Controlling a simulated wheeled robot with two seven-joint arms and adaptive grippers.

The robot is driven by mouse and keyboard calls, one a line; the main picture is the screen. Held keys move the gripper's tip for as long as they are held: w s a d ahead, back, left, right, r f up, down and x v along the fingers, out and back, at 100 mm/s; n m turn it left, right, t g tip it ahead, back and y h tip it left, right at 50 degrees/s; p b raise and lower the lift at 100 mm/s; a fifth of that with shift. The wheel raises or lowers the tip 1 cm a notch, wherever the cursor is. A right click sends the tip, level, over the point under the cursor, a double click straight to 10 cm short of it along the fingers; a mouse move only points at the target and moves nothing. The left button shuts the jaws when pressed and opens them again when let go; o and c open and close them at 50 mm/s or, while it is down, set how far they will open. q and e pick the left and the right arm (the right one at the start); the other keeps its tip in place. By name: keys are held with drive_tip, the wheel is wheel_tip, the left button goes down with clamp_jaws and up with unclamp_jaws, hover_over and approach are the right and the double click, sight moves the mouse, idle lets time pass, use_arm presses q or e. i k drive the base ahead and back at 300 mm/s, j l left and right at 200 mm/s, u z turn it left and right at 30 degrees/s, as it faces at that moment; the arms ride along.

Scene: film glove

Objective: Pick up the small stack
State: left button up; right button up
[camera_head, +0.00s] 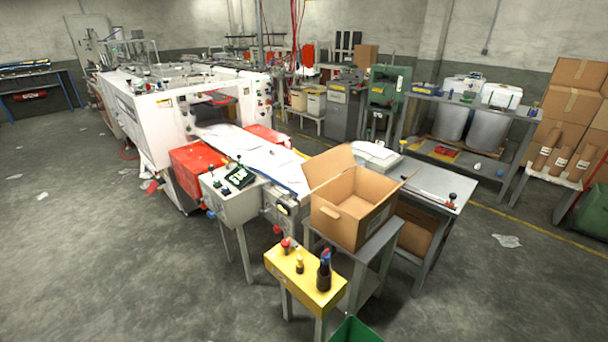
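A small white stack (375,156) lies on the grey metal table (440,183), behind the open cardboard box. The box's raised flap stands close to its left side. Flat white sheets or film (262,153) lie along the machine's conveyor, to the left of the stack; I cannot tell whether they are separate pieces. Neither of my grippers shows in the head view.
The open cardboard box (352,212) stands on a small grey stand. A yellow control box (305,280) with buttons is in front. Open floor (110,260) lies at left and right.

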sight(294, 169)
drive_tip(key=j+z, duration=0.3)
drive_tip(key=j, duration=0.25)
drive_tip(key=j+z, duration=0.25)
drive_tip(key=j, duration=0.35)
drive_tip(key=i+j+z, duration=0.15)
drive_tip(key=j, duration=0.15)
drive_tip(key=j+z, duration=0.15)
drive_tip(key=j, duration=0.15)
drive_tip(key=i+j+z, duration=0.15)
drive_tip(key=j, duration=0.2)
drive_tip(key=i+j+z, duration=0.4)
drive_tip(key=j, duration=0.2)
drive_tip(key=i+j+z, duration=0.55)
drive_tip(key=j, duration=0.3)
